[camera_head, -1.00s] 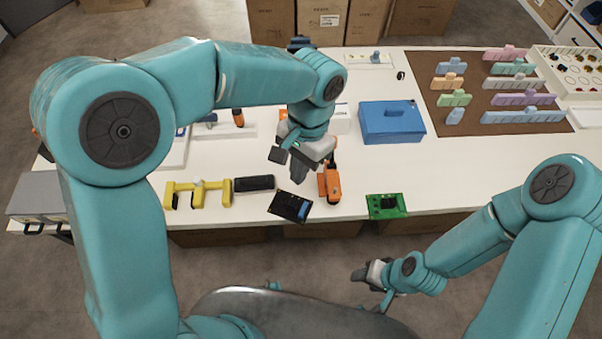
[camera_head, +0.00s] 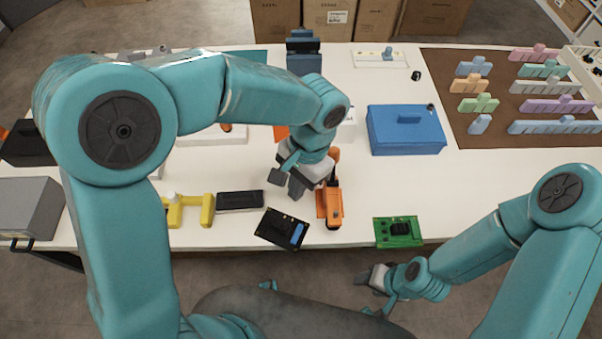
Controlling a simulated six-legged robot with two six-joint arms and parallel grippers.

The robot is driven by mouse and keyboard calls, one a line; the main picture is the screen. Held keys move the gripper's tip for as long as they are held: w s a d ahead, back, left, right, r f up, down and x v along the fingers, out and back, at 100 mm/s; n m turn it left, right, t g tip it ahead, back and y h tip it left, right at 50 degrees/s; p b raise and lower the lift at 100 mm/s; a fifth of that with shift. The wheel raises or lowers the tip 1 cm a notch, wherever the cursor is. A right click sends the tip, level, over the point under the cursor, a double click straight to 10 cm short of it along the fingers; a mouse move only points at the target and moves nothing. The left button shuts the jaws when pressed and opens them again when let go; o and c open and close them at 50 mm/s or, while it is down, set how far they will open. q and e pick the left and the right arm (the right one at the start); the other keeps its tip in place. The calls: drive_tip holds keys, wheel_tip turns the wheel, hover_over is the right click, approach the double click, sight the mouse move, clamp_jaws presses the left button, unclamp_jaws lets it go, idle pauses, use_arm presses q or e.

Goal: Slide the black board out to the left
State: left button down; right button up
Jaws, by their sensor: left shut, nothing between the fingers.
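The black board (camera_head: 276,231) lies slightly turned near the table's front edge and carries a blue part on its right side. My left gripper (camera_head: 286,188) is shut and empty; in the picture it is just above the board's upper edge. I cannot tell how high it is over the table. An orange-and-black tool (camera_head: 330,204) lies just right of the board. My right gripper (camera_head: 365,277) is low in front of the table, away from the board; its fingers are too small to judge.
A black block (camera_head: 240,201) and a yellow holder (camera_head: 188,210) lie left of the board. A green circuit board (camera_head: 398,232) lies to the right. A blue box (camera_head: 405,138) stands farther back. The white tabletop (camera_head: 390,185) is bare between the box and the green board.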

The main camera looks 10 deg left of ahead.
sight(290, 212)
use_arm(q)
drive_tip(key=x, duration=0.4)
drive_tip(key=shift+s+r, duration=0.1)
drive_tip(key=shift+s, duration=0.1)
drive_tip(key=shift+w+f, duration=0.1)
drive_tip(key=shift+f, duration=0.3)
use_arm(e)
drive_tip(key=shift+s+f, duration=0.25)
use_arm(q)
drive_tip(key=shift+a, duration=0.1)
use_arm(e)
drive_tip(key=shift+s+a, duration=0.1)
